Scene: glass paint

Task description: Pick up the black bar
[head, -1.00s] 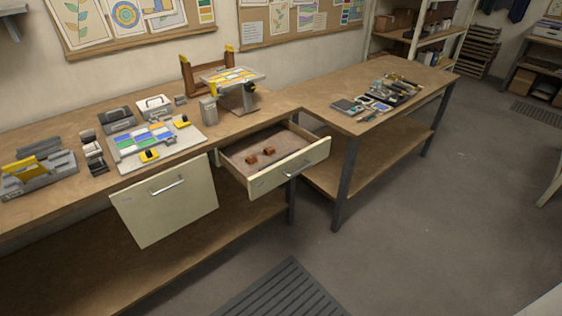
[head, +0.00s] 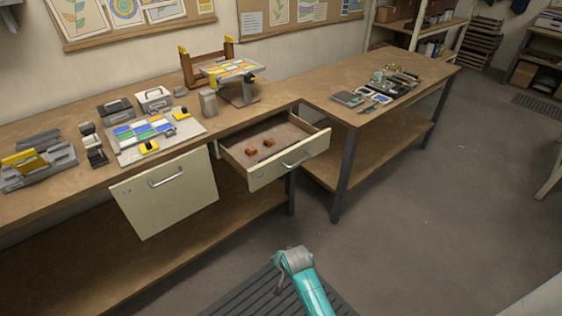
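I cannot single out the black bar with certainty in the head view. Dark small items (head: 395,77) also lie clustered on the right table. My teal arm link with a grey joint shows at the bottom centre, over the floor grating, well away from the drawer. My gripper cannot be made out.
The long bench (head: 60,197) carries a board of coloured tiles (head: 125,158), a tilted tile stand (head: 232,70), a grey canister (head: 208,104) and several devices. A cream panel (head: 165,195) with a handle hangs at the bench front. The floor right of the right table (head: 330,85) is clear.

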